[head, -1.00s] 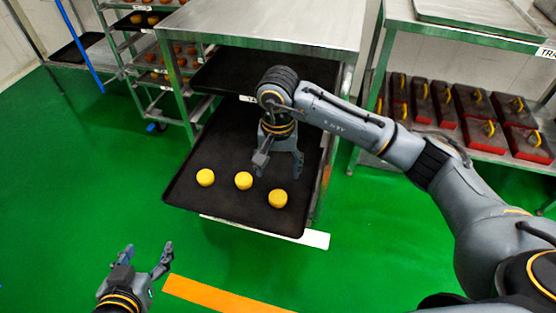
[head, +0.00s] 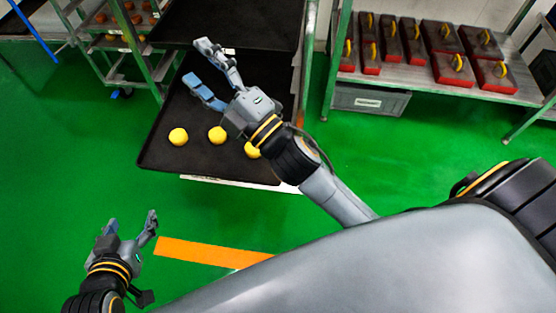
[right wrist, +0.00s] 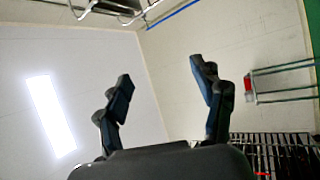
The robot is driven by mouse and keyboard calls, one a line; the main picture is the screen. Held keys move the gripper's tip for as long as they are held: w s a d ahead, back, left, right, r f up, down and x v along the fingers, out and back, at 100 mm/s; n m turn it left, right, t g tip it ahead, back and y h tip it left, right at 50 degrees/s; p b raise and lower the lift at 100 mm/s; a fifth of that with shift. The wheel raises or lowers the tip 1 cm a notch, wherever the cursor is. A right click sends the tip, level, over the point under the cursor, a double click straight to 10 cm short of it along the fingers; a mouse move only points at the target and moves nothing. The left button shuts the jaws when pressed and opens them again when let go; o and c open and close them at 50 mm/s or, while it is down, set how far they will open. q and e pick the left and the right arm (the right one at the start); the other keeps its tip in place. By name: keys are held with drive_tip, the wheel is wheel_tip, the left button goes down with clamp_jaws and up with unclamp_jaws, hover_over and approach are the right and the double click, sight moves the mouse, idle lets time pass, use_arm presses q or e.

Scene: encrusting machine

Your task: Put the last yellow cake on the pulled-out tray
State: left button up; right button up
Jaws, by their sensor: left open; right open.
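The pulled-out tray (head: 160,152) is black and juts out from the steel rack in the head view. Three yellow cakes lie in a row near its front edge: a left cake (head: 178,137), a middle cake (head: 217,135) and a right cake (head: 252,150), which my right gripper's wrist partly hides. My right gripper (head: 206,68) is open and empty above the tray, its fingers pointing up and left in the picture. In the right wrist view its fingers (right wrist: 160,85) stand apart with nothing between them. My left gripper (head: 132,222) is open and empty over the floor, in front of the tray.
A shelf (head: 440,78) at the right holds several red-and-black boxes with yellow handles, with a grey bin (head: 368,100) below. A rack with trays of brown items (head: 118,20) stands at the upper left. Green floor (head: 60,170) is clear at the left.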

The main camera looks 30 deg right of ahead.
drive_tip(key=s+d+f+m+g+h, duration=0.1)
drive_tip(key=d+f+m+g+h, duration=0.1)
drive_tip(key=d+f+m+h, duration=0.3)
drive_tip(key=s+d+f+m+g+h, duration=0.1)
drive_tip(key=d+f+m+g+h, duration=0.1)
drive_tip(key=f+m, duration=0.5)
drive_tip(key=s+d+f+m+g, duration=0.2)
drive_tip(key=s+f+m+g, duration=0.3)
drive_tip(key=s+f, duration=0.3)
wheel_tip(320, 180, down, 2)
drive_tip(key=shift+f+g+h, duration=0.15)
drive_tip(key=shift+g+h, duration=0.15)
drive_tip(key=shift+d, duration=0.1)
